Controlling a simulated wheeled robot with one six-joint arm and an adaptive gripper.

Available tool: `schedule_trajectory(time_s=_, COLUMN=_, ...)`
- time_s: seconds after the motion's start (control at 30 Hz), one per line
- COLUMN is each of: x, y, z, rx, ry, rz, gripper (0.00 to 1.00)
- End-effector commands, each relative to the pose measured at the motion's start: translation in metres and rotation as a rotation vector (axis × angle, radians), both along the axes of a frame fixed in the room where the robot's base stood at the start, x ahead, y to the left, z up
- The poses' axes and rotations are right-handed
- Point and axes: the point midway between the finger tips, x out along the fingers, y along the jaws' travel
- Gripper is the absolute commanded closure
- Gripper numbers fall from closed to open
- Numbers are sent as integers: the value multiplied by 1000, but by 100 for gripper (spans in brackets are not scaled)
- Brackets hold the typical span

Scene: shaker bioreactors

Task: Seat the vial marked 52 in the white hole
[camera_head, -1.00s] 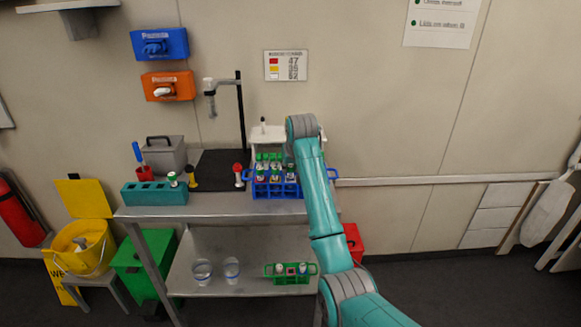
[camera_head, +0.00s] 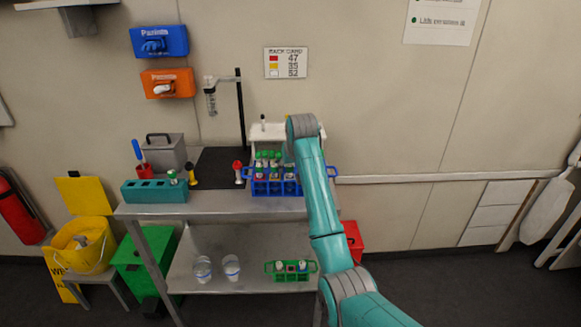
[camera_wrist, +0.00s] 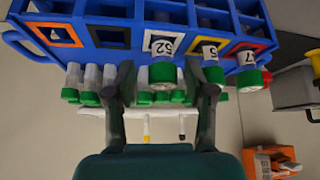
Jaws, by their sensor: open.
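The blue rack (camera_wrist: 200,14) is at the top of the wrist view, which is upside down; in the head view it stands on the bench (camera_head: 273,190). The green-capped vial marked 52 (camera_wrist: 163,46) is at the rack's white-framed hole (camera_wrist: 147,38), its label lying within the frame. How deep it sits is hard to tell. My gripper (camera_wrist: 164,88) is open, with one finger on each side of that vial's cap and gaps between. Vials at the yellow (camera_wrist: 210,51) and red (camera_wrist: 246,58) frames stand beside it. My arm hides the gripper in the head view.
Several green-capped vials (camera_wrist: 72,80) stand behind the rack. A red item (camera_head: 238,172) and a teal block (camera_head: 153,192) are to its left on the bench. The wall card (camera_head: 286,63) pairs white with 52. A green rack (camera_head: 291,276) is on the lower shelf.

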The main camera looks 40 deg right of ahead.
Motion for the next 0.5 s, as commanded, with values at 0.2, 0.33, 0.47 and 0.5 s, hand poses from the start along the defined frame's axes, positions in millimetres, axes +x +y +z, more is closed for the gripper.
schedule_trajectory(time_s=0.2, x=-2, y=2, z=4, rx=0, ry=-1, rz=1, gripper=44)
schedule_trajectory(time_s=0.33, x=-9, y=5, z=18, rx=-1, ry=-3, rz=1, gripper=44)
schedule_trajectory(time_s=0.47, x=-22, y=10, z=39, rx=-1, ry=-3, rz=1, gripper=44)
schedule_trajectory(time_s=0.5, x=-26, y=12, z=46, rx=-2, ry=-5, rz=1, gripper=44)
